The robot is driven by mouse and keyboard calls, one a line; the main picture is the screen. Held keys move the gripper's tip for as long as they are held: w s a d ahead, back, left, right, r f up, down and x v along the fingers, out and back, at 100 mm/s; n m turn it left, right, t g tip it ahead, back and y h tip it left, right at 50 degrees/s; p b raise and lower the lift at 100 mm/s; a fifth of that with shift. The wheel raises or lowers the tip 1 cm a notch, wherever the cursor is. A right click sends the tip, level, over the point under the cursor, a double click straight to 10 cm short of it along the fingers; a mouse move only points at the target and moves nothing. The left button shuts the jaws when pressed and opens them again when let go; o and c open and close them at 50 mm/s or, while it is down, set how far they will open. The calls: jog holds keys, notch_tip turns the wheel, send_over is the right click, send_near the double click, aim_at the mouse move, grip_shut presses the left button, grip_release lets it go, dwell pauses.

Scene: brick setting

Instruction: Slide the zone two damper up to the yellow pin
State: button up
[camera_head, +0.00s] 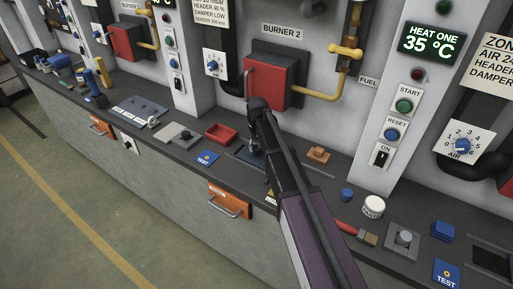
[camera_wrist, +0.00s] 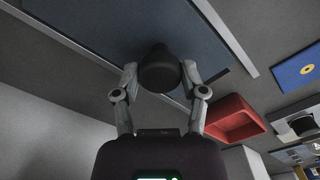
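A black knob (camera_wrist: 160,70) stands on a dark blue-grey plate (camera_wrist: 105,35) with light rails along its edges in the wrist view. I take this to be the zone two damper; no label on it is readable. My gripper (camera_wrist: 160,76) has one finger on each side of the knob, with no clear gap. In the head view my gripper (camera_head: 254,148) is down at the counter below the BURNER 2 sign, and my arm hides most of the damper. I cannot make out the yellow pin in either view.
A red tray (camera_head: 221,134) and a blue card (camera_head: 207,158) lie left of my gripper; an orange block (camera_head: 318,154) lies right. Behind are a red burner box (camera_head: 272,82) and yellow pipe (camera_head: 318,95). An orange drawer front (camera_head: 230,199) is below. Several small items sit farther right.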

grip_shut()
jog(key=shift+s+d, duration=0.5)
jog(key=shift+d, duration=0.2)
jog(key=o, duration=0.7)
grip_release()
jog(key=shift+r, duration=0.1)
